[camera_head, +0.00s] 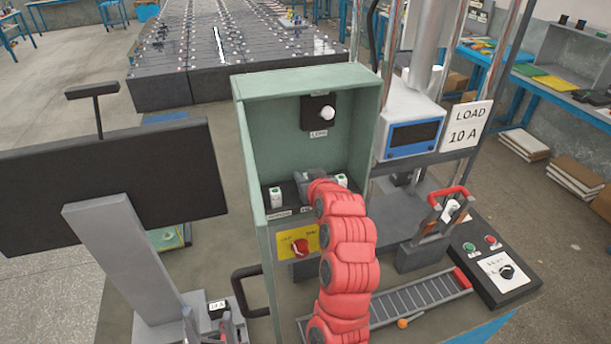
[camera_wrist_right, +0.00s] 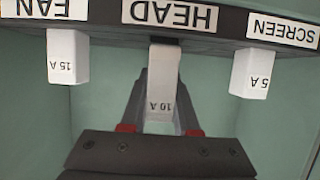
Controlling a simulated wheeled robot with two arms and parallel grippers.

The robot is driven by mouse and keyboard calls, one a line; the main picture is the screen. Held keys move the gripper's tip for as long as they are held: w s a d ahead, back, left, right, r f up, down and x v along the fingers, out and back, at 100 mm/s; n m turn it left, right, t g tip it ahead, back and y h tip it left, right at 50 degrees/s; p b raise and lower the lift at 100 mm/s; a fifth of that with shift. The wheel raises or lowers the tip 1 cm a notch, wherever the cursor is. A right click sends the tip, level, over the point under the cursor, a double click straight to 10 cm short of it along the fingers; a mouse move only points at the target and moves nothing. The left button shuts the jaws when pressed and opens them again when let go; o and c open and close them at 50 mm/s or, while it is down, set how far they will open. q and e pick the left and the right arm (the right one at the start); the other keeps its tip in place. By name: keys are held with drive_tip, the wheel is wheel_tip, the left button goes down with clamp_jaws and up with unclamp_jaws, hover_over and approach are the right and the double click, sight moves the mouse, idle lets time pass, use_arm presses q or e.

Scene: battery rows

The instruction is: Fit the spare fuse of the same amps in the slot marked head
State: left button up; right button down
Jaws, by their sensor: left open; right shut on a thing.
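My right gripper (camera_wrist_right: 161,115) is shut on a white fuse marked 10 A (camera_wrist_right: 163,75), at the slot marked HEAD (camera_wrist_right: 169,14) in the right wrist view. The fuse's far end meets the strip's edge; I cannot tell how deep it sits. A 15 A fuse (camera_wrist_right: 68,58) is at FAN, and a 5 A fuse (camera_wrist_right: 252,72) is at SCREEN. In the head view my right gripper (camera_head: 312,182) is inside the green box (camera_head: 252,150), hiding the middle slot. My left gripper (camera_head: 226,328) appears open at the bottom edge, partly cut off, near a 10 A label (camera_head: 217,306).
A yellow switch plate (camera_head: 297,243) is below the slots. A lamp (camera_head: 327,114) is on the box's back wall. A LOAD 10 A sign (camera_head: 467,125), a red-handled switch (camera_head: 447,192) and a button panel (camera_head: 490,262) are right. A black screen (camera_head: 110,185) is left.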

drive_tip(key=shift+f+b, duration=0.85)
drive_tip(key=shift+f, duration=0.45)
drive_tip(key=c, duration=1)
unclamp_jaws()
drive_tip(key=o, duration=0.4)
drive_tip(key=shift+d, duration=0.1)
drive_tip(key=shift+s+f, duration=0.1)
drive_tip(key=shift+f, duration=0.1)
drive_tip(key=shift+s, duration=0.1)
